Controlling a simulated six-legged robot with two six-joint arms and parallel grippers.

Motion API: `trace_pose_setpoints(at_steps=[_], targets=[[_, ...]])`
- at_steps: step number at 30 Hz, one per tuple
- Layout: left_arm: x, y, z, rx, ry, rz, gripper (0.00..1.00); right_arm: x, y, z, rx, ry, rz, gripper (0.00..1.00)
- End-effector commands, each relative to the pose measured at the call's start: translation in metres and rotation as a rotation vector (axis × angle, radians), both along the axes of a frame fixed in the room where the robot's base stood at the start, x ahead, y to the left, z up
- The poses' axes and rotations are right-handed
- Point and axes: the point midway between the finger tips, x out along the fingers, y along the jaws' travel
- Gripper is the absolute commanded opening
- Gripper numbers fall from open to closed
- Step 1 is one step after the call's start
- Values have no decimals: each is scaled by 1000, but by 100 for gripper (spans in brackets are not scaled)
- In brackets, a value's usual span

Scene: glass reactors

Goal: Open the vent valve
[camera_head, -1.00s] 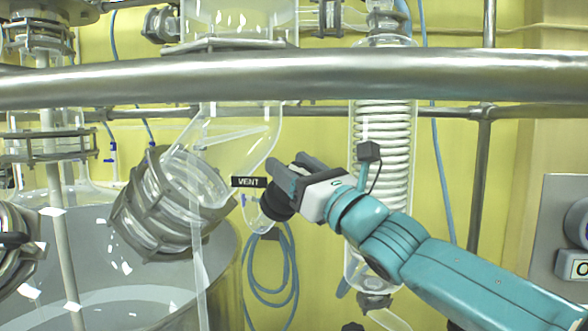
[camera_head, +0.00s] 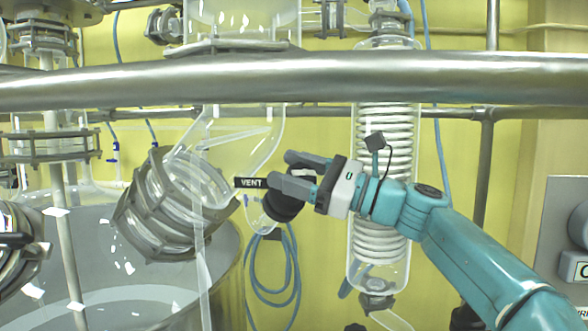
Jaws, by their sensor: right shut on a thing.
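The vent valve shows as a black round knob (camera_head: 283,206) at the lower end of a glass neck. A black label reading VENT (camera_head: 251,183) sits just left of it. My right gripper (camera_head: 282,172) comes in from the right on a teal arm. Its two grey fingers are at the knob, one reaching over its upper side and one across its front, and they are shut on it. The fingers hide part of the knob. My left gripper is not in view.
A thick steel rail (camera_head: 300,78) crosses the view above the gripper. A glass coil condenser (camera_head: 382,150) stands behind my right arm. A clamped glass flange (camera_head: 172,205) is left of the valve. A blue hose (camera_head: 270,298) hangs coiled below.

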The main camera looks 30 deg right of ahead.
Motion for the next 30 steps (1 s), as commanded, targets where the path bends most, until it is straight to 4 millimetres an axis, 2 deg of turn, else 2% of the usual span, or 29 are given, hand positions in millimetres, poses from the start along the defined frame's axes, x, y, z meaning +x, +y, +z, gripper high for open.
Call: trace_pose_setpoints(at_steps=[21, 22, 24, 30], targets=[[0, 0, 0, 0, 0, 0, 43, 0, 2, -3, -58, -6, 58, 27], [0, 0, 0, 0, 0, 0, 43, 0, 2, -3, -58, -6, 58, 61], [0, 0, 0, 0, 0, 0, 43, 0, 2, -2, -58, -6, 58, 78], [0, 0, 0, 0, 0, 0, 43, 0, 1, -1, -56, -8, 57, 78]])
